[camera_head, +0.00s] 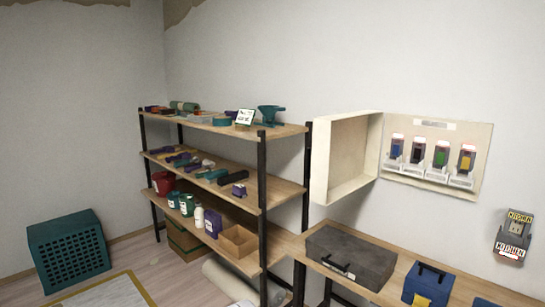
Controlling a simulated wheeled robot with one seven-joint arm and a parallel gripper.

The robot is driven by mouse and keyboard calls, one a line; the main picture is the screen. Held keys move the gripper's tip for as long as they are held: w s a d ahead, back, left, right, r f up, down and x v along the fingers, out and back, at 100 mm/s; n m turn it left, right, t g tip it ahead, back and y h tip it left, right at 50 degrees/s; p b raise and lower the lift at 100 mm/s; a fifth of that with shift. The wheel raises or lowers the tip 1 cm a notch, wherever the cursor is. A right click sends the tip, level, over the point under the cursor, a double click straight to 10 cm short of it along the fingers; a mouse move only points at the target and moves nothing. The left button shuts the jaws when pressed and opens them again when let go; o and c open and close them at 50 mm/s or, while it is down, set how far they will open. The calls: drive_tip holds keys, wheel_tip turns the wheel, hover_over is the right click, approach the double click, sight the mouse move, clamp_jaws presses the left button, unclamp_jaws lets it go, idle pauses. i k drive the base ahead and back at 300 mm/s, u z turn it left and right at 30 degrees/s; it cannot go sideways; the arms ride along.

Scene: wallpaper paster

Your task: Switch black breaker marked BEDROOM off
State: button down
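An open breaker panel (400,180) is fixed to the white wall at the right. It holds a row of coloured breakers: a blue breaker (396,148) at the left, the black breaker (417,152), a green breaker (440,155), and a yellow one (466,161). The black breaker is second from the left. Small labels are on the breakers, but they are too small to read, so I cannot confirm BEDROOM. The switch positions are too small to tell. My gripper is not in view.
The panel's deep beige cover (322,160) stands open to its left. Below is a wooden bench (388,292) with a dark grey case (350,257) and a blue box (428,284). A KITCHEN-marked device (514,235) hangs at the right. A loaded shelf (262,170) stands left.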

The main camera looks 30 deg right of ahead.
sight(417, 152)
drive_tip(key=u, duration=0.2)
drive_tip(key=i, duration=1.95)
drive_tip(key=z, duration=0.9)
drive_tip(key=k, duration=1.2)
drive_tip(key=z, duration=1.65)
drive_tip(key=i, duration=0.2)
drive_tip(key=z, duration=0.25)
